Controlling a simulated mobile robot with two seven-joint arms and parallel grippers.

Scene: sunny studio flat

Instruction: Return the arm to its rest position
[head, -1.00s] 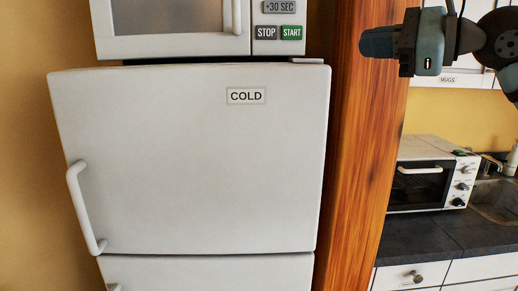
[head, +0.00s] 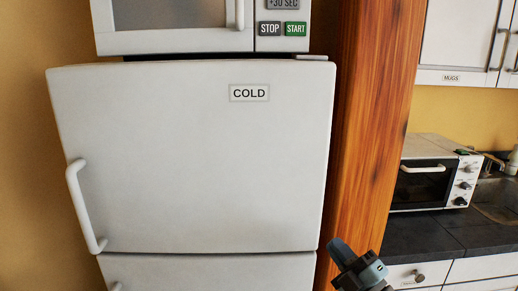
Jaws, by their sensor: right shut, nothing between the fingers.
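My right gripper (head: 340,250) is at the bottom of the head view, right of centre. It is shut and empty, its fingers pointing up and to the left. It shows in front of the lower end of the wooden post and the drawer fronts, and no contact with anything is visible. The rest of my right arm is cut off by the bottom edge of the view. My left gripper is not in view.
A white fridge (head: 190,160) marked COLD fills the centre, its door closed, with a microwave (head: 175,42) on top. A wooden post (head: 372,130) stands beside it. Right of that are a dark counter (head: 425,238), a toaster oven (head: 436,185) and a MUGS cupboard (head: 455,40).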

